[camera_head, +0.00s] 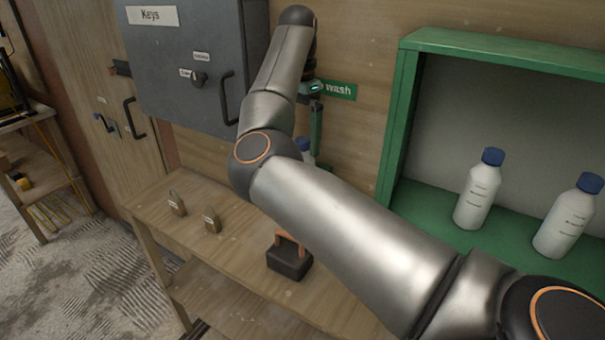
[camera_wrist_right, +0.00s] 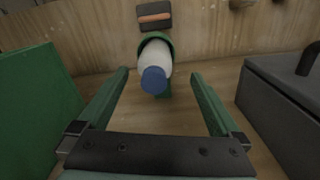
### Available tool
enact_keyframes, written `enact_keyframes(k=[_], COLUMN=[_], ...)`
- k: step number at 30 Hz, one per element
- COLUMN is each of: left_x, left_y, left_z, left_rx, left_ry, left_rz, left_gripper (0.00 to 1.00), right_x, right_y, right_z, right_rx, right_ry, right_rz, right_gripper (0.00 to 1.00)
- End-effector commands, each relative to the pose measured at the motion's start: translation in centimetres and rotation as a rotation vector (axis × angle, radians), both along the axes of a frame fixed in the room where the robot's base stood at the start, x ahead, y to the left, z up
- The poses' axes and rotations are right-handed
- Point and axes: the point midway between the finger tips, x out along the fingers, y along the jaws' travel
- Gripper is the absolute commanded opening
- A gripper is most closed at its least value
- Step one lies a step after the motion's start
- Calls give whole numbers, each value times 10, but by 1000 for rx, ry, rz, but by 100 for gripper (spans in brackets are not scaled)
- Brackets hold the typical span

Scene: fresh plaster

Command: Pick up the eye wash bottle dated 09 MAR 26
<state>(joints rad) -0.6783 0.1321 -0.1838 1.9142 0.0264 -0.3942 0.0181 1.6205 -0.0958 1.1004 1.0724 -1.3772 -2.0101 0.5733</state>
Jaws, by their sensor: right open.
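One white bottle with a blue cap (camera_wrist_right: 155,78) sits in a green round holder (camera_wrist_right: 168,42) on the wooden wall. In the head view only a little of this bottle (camera_head: 305,147) shows beside my arm. My right gripper (camera_head: 316,138) is open above it, its two green fingers apart on either side of the bottle in the right wrist view. Two more white bottles with blue caps, a left one (camera_head: 478,192) and a right one (camera_head: 568,218), stand in the green cabinet. Their label print is too small to read. My left gripper is out of view.
A grey key cabinet (camera_head: 185,75) hangs beside my right gripper; the green cabinet (camera_head: 398,120) is on the other side. Two padlocks (camera_head: 212,222) and a black box with an orange handle (camera_head: 290,260) are on the wooden bench (camera_head: 240,262) below.

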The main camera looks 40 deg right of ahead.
Motion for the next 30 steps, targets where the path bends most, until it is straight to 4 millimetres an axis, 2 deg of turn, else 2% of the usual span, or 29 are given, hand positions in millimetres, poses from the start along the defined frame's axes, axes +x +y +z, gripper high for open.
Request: enact_keyframes(k=[4,12,21,23,30], left_x=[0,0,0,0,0], left_y=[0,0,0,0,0], left_z=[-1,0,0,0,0], left_rx=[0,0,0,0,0], left_ry=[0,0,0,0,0], left_rz=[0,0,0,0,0], left_gripper=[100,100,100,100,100], right_x=[-2,-7,-7,-7,-7], right_y=[-1,-3,-4,-4,-4], right_z=[-12,-47,-54,-53,-53], right_rx=[0,1,0,0,0], right_ry=[2,1,-1,-1,-1], right_rz=[-1,2,2,1,1], right_gripper=[100,100,100,96,68])
